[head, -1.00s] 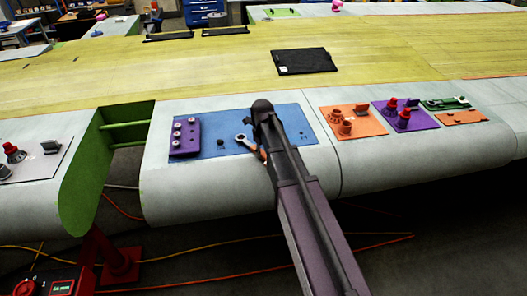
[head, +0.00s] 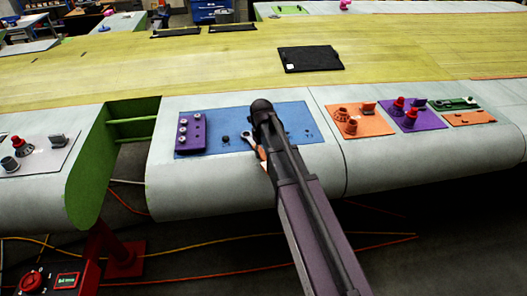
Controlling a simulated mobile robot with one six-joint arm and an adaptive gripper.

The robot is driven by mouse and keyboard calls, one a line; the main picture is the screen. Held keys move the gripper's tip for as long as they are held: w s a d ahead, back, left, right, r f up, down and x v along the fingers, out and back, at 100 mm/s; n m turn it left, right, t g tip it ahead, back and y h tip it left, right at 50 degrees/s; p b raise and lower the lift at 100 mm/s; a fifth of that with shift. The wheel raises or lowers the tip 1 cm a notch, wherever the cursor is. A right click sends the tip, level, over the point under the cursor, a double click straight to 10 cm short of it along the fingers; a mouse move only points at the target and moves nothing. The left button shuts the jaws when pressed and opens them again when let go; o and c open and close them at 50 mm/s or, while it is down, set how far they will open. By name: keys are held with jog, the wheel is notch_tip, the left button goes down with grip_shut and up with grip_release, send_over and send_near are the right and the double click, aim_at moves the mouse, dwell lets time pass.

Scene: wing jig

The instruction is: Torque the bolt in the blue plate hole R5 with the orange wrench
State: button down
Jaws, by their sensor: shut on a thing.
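The blue plate (head: 218,122) lies on the pale front edge of the wing. A purple block (head: 192,132) with several silver round tops sits at its left end. A dark round spot (head: 226,138) shows in the plate; hole labels are too small to read, so I cannot tell which is R5. My gripper (head: 263,138) is mostly hidden by my arm, over the middle of the plate. It is shut on the orange wrench (head: 261,154), whose silver ring end (head: 248,136) points up and left. I cannot tell whether the ring is around a bolt.
Right of the blue plate are an orange plate (head: 373,130) and a purple plate (head: 427,121) with red-topped parts, and a green tray (head: 450,103). A green-walled gap (head: 128,128) opens at left. A black panel (head: 311,58) lies on the yellow wing skin.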

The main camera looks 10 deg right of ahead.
jog(key=shift+r, duration=0.1)
dwell(0.4)
notch_tip(320, 180, up, 7)
jog(key=p, duration=0.7)
dwell(0.6)
